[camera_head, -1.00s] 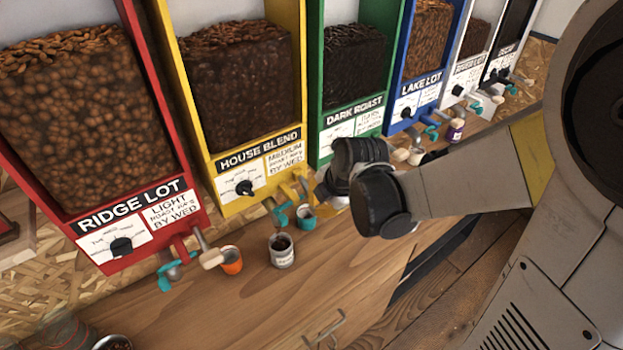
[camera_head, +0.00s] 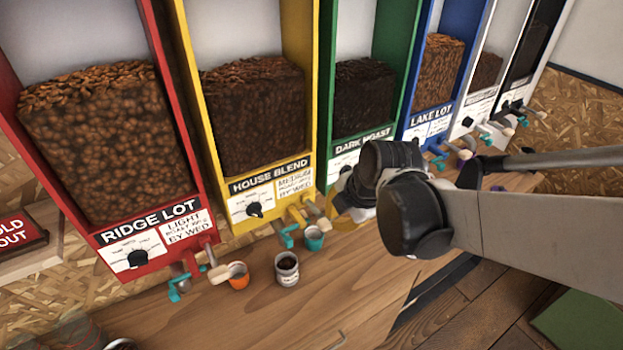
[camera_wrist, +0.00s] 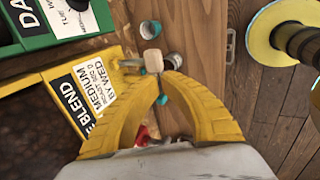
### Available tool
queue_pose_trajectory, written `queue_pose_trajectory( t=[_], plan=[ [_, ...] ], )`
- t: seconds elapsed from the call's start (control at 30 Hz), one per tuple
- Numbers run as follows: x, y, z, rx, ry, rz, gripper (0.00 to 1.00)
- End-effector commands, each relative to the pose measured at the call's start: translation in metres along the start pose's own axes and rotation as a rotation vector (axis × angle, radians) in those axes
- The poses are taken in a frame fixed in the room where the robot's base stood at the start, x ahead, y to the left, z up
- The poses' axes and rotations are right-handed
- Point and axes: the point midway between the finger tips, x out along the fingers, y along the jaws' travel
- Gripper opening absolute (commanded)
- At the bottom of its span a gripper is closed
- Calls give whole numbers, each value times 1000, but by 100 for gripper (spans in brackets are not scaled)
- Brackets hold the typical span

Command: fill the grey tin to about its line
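The grey tin (camera_head: 287,270) has a pale label and dark contents inside. It stands upright on the wooden counter in front of the House Blend bin (camera_head: 268,187); its fill line is too small to make out. My gripper (camera_wrist: 165,76) has yellow fingers whose tips come close together beside the wooden knob (camera_wrist: 153,61) of a bin lever. Whether they grip anything is unclear. In the head view my wrist largely hides the fingers beside the House Blend outlet. A teal cup (camera_head: 314,238) stands close to that outlet, behind and right of the tin.
An orange cup (camera_head: 238,275) stands left of the tin by the Ridge Lot outlet. The Dark Roast bin (camera_head: 360,145) and Lake Lot bin (camera_head: 432,120) continue the row rightward. The counter (camera_head: 230,320) in front of the tin is clear.

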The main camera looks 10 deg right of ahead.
Motion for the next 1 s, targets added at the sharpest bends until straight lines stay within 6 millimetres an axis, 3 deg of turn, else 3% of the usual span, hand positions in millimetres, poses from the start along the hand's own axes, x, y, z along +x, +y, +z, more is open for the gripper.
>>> queue_pose_trajectory(
  t=[0.1,0.27,1.0],
  plan=[
    [-17,-1,1,1,-1,0,0],
    [-26,-2,1,0,-1,0,0],
    [-20,-8,0,55,-6,4,0]
  ],
)
